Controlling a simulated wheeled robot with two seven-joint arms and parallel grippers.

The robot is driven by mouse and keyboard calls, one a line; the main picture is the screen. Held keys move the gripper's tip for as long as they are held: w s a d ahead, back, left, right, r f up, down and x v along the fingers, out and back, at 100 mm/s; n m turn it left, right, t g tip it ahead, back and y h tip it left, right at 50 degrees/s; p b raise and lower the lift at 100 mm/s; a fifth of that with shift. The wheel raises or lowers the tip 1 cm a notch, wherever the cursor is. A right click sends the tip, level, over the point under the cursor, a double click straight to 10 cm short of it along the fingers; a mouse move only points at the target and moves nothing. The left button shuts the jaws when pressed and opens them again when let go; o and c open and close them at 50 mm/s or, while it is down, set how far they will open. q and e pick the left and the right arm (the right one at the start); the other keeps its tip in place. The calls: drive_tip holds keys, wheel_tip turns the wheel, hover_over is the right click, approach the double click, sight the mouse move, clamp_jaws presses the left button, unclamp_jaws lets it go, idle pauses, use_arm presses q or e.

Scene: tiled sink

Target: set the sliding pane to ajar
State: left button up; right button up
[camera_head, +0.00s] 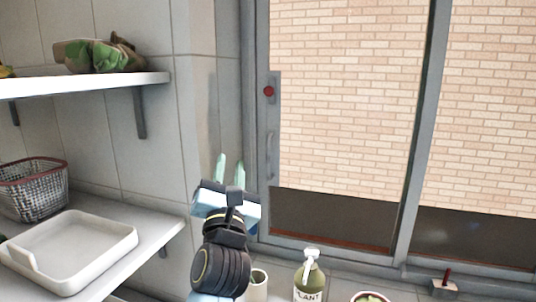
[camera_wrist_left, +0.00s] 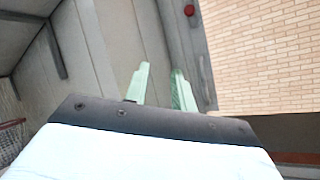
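The sliding pane (camera_head: 345,115) is the left glass panel of the grey window, with a brick wall showing through it. Its left edge appears to sit against the window frame, with no clear gap. A grey upright handle (camera_head: 269,155) is on that edge, below a red round knob (camera_head: 268,91), which also shows in the left wrist view (camera_wrist_left: 190,10). My left gripper (camera_head: 230,162) is open and empty, its pale green fingers pointing up, just left of the handle in the picture and seemingly apart from it. The fingers also show in the left wrist view (camera_wrist_left: 161,70). My right gripper is out of view.
A pump bottle (camera_head: 310,280), a pale cup (camera_head: 257,284) and a small pot (camera_head: 370,297) stand below the window. Left are a wall shelf (camera_head: 85,84), a wire basket (camera_head: 34,190) and a white tray (camera_head: 70,248).

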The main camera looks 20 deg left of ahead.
sight(268, 154)
use_arm(q)
drive_tip(key=w+n+g+h+p, duration=0.1)
drive_tip(key=w, duration=0.5)
drive_tip(key=w+d+f+n+g+h+p, duration=0.1)
drive_tip(key=w+g+h, duration=0.1)
drive_tip(key=w, duration=0.5)
drive_tip(key=w+d+f+n+g+h+p, duration=0.1)
drive_tip(key=w+n, duration=0.1)
drive_tip(key=w, duration=0.4)
drive_tip(key=shift+w+f+g, duration=0.2)
drive_tip(key=shift+f+g, duration=0.05)
drive_tip(key=shift+g, duration=0.05)
drive_tip(key=shift+c, duration=0.5)
clamp_jaws()
